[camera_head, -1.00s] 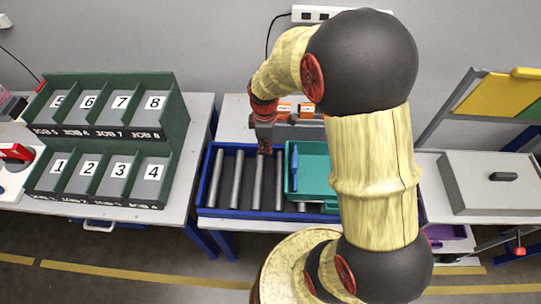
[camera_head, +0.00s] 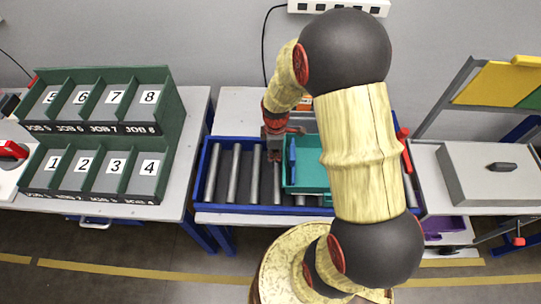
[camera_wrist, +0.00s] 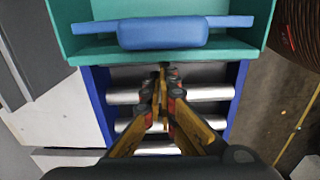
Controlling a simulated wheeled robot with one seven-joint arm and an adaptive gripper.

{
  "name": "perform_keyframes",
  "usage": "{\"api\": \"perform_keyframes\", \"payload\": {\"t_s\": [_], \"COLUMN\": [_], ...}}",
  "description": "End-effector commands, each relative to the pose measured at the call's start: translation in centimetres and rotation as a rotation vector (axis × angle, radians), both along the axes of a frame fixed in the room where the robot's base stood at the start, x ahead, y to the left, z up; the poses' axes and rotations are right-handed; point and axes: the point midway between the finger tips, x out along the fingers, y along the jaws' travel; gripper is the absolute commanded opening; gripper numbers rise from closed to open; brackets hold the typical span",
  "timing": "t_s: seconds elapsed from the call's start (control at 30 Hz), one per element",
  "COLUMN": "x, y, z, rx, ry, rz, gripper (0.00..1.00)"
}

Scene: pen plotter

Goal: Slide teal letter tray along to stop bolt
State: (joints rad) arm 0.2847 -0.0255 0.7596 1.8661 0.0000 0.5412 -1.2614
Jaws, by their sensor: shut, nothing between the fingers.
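The teal letter tray (camera_head: 312,176) sits on the roller conveyor (camera_head: 243,209), with its right part hidden behind my arm. A blue handle (camera_head: 292,160) is on its left wall; in the wrist view the handle (camera_wrist: 163,33) spans the tray wall (camera_wrist: 95,50). My gripper (camera_head: 274,155) is shut and empty, just left of this wall, over the rollers. In the wrist view its fingertips (camera_wrist: 163,72) point at the wall below the handle; I cannot tell whether they touch it. A red part (camera_head: 405,148) shows at the conveyor's right; I cannot tell if it is the stop bolt.
Bare rollers (camera_head: 235,172) lie left of the tray inside the blue frame. A green sorting rack (camera_head: 165,130) with numbered bins stands on the left table. A grey lidded box (camera_head: 500,180) stands at the right. A power strip (camera_head: 335,7) is on the wall.

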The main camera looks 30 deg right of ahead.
Motion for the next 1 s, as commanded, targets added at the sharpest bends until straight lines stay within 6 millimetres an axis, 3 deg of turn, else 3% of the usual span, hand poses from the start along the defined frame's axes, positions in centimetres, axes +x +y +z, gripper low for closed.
{"api": "perform_keyframes", "payload": {"t_s": [0.37, 1.0], "x": [-0.6, -7.7], "y": [-0.8, -11.4], "z": [0.1, 0.1], "rx": [0.001, 0.001], "ry": [0.001, 0.001], "rz": [-0.003, -0.004], "gripper": [0.0, 0.0]}}
